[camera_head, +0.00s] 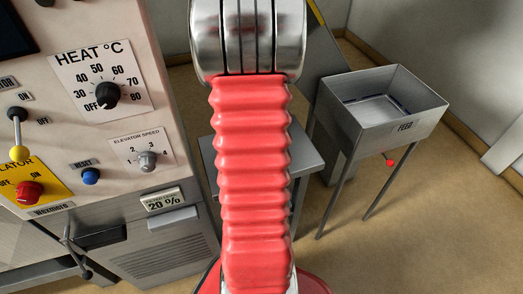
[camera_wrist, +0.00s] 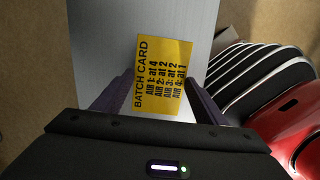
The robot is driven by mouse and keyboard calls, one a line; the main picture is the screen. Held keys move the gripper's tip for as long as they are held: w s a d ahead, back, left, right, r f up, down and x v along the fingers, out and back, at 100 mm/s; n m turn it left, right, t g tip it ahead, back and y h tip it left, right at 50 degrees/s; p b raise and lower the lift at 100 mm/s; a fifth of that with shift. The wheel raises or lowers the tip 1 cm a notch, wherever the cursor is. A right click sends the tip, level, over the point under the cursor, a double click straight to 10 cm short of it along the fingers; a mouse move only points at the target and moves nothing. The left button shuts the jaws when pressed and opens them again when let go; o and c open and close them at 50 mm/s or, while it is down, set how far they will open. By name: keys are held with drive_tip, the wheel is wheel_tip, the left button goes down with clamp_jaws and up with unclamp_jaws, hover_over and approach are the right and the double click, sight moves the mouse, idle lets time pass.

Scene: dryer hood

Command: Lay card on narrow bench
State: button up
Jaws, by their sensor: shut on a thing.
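The yellow batch card (camera_wrist: 163,72) with black print shows in the wrist view between the two dark fingers of my gripper (camera_wrist: 158,88). My gripper is shut on the card, with the card's far part sticking out past the fingertips. The grey narrow bench (camera_wrist: 190,18) lies beneath the card in that view. I cannot tell whether the card touches it. In the head view the bench (camera_head: 306,156) is mostly hidden behind my red arm, and neither my gripper nor the card can be seen.
A control panel with a heat dial (camera_head: 107,95) and an elevator speed knob (camera_head: 147,160) stands at the left. A metal feed bin (camera_head: 395,130) on legs stands right of the bench. Brown floor (camera_head: 430,230) is clear at the lower right.

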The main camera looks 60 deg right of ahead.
drive_tip(key=shift+f, duration=1.85)
drive_tip(key=shift+f, duration=0.1)
drive_tip(key=o, duration=1.1)
drive_tip(key=shift+c, duration=0.2)
wheel_tip(320, 180, up, 12)
drive_tip(key=w, duration=0.1)
drive_tip(key=shift+a, duration=0.45)
